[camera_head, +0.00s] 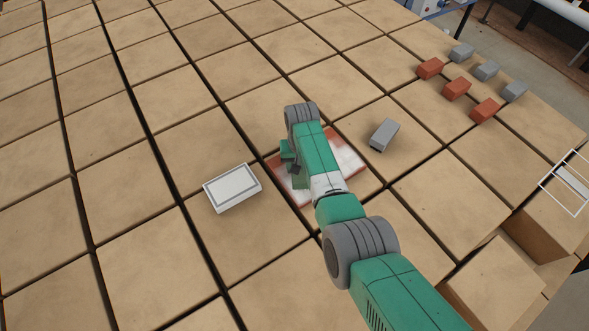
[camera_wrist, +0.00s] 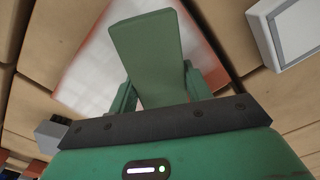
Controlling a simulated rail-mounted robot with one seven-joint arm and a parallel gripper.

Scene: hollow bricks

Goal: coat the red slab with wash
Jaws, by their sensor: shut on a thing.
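The red slab (camera_head: 348,157) lies flat on the tiled surface, partly hidden under my arm. White coating covers much of its top, with red showing along its edges; its white face and a reddish edge also show in the wrist view (camera_wrist: 85,82). My gripper (camera_head: 297,170) is over the slab. In the wrist view it is shut on a flat green paddle-like tool (camera_wrist: 147,50), which extends over the slab. Whether the tool touches the slab I cannot tell. A shallow white tray (camera_head: 232,188) with a dark inner outline sits left of the slab; its contents are unclear.
A grey brick (camera_head: 385,133) lies just right of the slab. Several red bricks (camera_head: 456,89) and grey bricks (camera_head: 486,70) stand in rows at the upper right. A white wire frame (camera_head: 568,183) is at the right edge. The left tiles are clear.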

